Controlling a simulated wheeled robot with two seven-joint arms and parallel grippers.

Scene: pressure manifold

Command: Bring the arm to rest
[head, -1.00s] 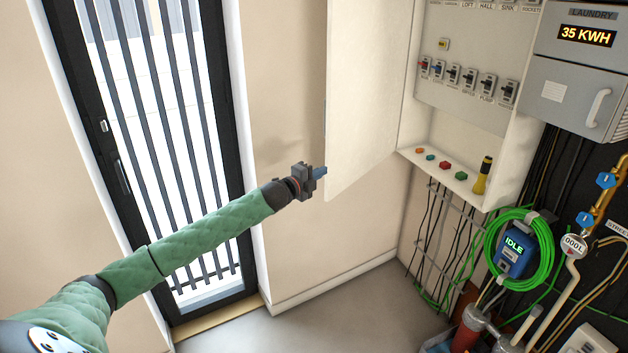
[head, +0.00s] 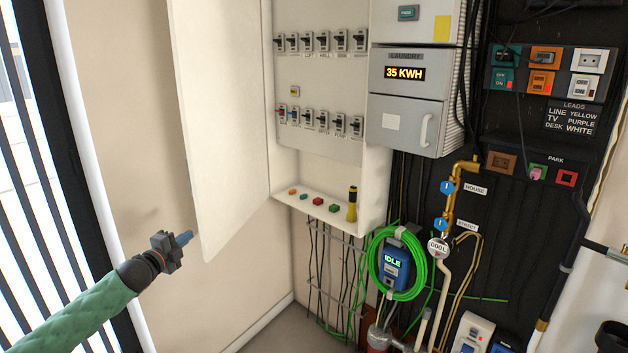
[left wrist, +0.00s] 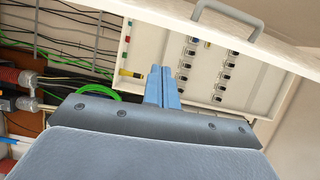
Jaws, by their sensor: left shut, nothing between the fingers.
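My left gripper (head: 184,239) is at the lower left in the head view, in front of the open white cabinet door (head: 220,120). Its blue fingers are together with nothing between them. The closed fingers also show in the left wrist view (left wrist: 163,87), pointing toward the breaker panel. A gap between the fingertips and the door edge is hard to judge. The green-sleeved arm comes in from the lower left. My right gripper is in neither view.
The open cabinet (head: 330,190) holds rows of breakers and a shelf with a yellow-black torch (head: 352,204). Right of it are a grey laundry meter box (head: 408,105), a charger with green cable (head: 394,268), and pipes with blue valves (head: 447,187). A barred glass door (head: 30,200) stands at left.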

